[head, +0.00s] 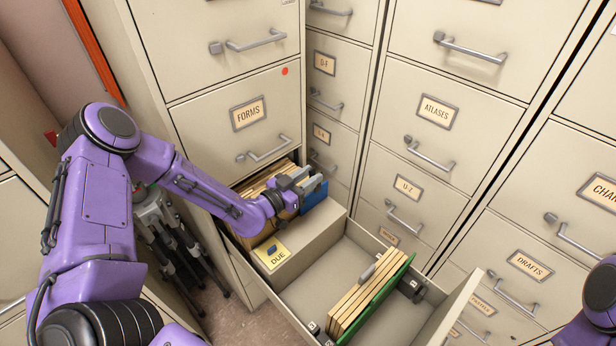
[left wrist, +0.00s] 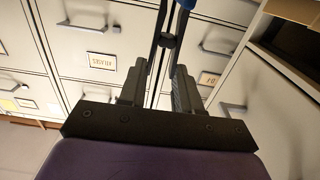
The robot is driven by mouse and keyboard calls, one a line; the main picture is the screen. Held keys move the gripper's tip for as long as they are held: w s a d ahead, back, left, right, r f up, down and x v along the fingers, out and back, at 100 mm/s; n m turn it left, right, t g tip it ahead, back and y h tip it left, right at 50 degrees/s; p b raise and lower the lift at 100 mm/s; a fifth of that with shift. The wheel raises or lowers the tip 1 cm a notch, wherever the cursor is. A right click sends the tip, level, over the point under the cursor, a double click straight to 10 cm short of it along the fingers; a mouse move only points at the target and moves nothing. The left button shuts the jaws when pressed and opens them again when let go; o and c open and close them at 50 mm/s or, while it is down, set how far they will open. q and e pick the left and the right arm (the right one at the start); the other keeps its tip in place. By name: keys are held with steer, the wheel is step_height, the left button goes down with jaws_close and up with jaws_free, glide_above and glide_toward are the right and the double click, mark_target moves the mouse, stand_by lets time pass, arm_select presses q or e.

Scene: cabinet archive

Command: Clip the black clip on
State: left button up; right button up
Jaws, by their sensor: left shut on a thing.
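A strip of blue shows beyond the fingertips. Part of my right arm shows at the lower right; its gripper is out of view.
The pulled-out drawer (head: 309,267) holds a stack of tan folders (head: 362,295) with a green one and a grey clip. A yellow DUE card (head: 271,255) with a small blue clip lies on the drawer's ledge. Closed cabinets surround it. A dark tripod (head: 170,235) stands left.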

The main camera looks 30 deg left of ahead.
arm_select(q)
steer(key=shift+f+b, duration=0.55)
steer(key=shift+f, duration=0.1)
steer(key=o, duration=0.7)
steer(key=p+v, duration=0.4)
steer(key=v, duration=0.6)
steer(key=shift+s+a, duration=0.15)
steer(key=shift+s, duration=0.05)
